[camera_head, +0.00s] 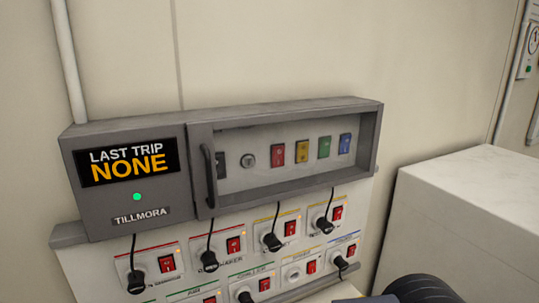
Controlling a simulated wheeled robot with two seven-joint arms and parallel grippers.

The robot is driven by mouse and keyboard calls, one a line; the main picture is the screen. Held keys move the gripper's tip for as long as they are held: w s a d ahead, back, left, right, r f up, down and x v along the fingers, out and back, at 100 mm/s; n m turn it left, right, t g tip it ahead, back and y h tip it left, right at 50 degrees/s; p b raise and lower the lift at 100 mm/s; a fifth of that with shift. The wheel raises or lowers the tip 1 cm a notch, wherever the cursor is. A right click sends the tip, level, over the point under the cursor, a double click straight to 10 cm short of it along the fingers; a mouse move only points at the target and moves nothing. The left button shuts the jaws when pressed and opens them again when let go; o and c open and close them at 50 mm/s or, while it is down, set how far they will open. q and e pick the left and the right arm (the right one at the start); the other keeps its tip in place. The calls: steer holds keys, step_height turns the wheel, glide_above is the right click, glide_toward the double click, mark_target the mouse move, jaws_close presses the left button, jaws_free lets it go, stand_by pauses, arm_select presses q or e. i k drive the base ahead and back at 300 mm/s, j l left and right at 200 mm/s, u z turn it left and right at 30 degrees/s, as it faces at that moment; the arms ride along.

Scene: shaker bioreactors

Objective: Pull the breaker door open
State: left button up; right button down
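The breaker door (290,197) is a grey framed door with a clear window, on the right part of a grey wall box. It looks shut. A dark upright handle (209,176) is on the door's left side. Behind the window are a round knob (249,156) and several coloured switches, among them a red one (277,154) and a blue one (344,144). Neither of my grippers can be made out in view, and nothing touches the handle.
Left of the door, a display (125,162) reads "LAST TRIP NONE" above a green light (137,197). Below is a socket panel (75,262) with plugs, cords and red switches. A white block (470,215) stands at right. A dark rounded part (425,289) crosses the bottom edge.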

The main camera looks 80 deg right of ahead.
mark_target(200, 134)
steer(key=k+j+z, duration=0.1)
steer(key=z, duration=2.85)
steer(key=k+j+u, duration=0.1)
steer(key=u, duration=0.3)
